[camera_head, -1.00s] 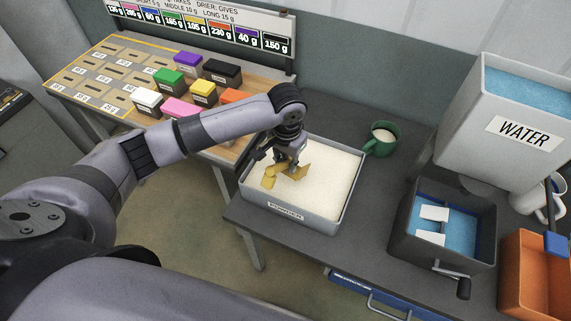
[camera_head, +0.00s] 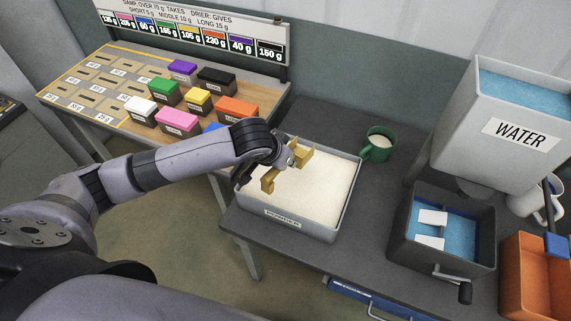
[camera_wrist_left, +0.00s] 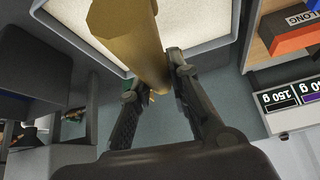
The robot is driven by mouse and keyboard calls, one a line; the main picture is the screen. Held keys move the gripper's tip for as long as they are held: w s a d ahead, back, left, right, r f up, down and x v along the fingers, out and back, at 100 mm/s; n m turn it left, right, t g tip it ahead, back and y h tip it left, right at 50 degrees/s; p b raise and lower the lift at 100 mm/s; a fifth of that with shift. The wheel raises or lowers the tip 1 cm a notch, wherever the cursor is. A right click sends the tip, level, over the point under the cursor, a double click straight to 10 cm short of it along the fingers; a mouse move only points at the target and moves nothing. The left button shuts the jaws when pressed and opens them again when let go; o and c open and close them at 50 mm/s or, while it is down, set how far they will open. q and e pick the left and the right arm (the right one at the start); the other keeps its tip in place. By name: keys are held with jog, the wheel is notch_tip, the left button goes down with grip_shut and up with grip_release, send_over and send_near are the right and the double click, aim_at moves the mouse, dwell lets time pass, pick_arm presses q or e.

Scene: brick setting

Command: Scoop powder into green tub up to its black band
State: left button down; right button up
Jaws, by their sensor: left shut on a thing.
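A brass-coloured scoop (camera_head: 298,158) is held by my left gripper (camera_head: 287,162) over the left back part of the grey powder bin (camera_head: 318,230), which holds white powder. In the left wrist view the scoop (camera_wrist_left: 128,32) is between the fingers of the left gripper (camera_wrist_left: 155,82); the scoop's inside is not clearly visible. The green tub (camera_head: 378,153), with a side handle, stands on the dark table to the right of the bin. White powder shows inside it; I cannot make out its black band. My right gripper is not in view.
A white WATER tank (camera_head: 500,110) stands at the right above a dark box (camera_head: 405,225) with blue water. An orange bin (camera_head: 530,280) is at the lower right. Coloured lidded boxes stand on the wooden table (camera_head: 263,88) at the left. Bare table surrounds the green tub.

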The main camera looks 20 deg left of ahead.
pick_arm(q)
jog(key=shift+w+d+r, duration=0.1)
jog(key=shift+w, duration=0.05)
jog(key=shift+r+t, duration=0.7)
jog(key=shift+r, duration=0.3)
dwell(0.4)
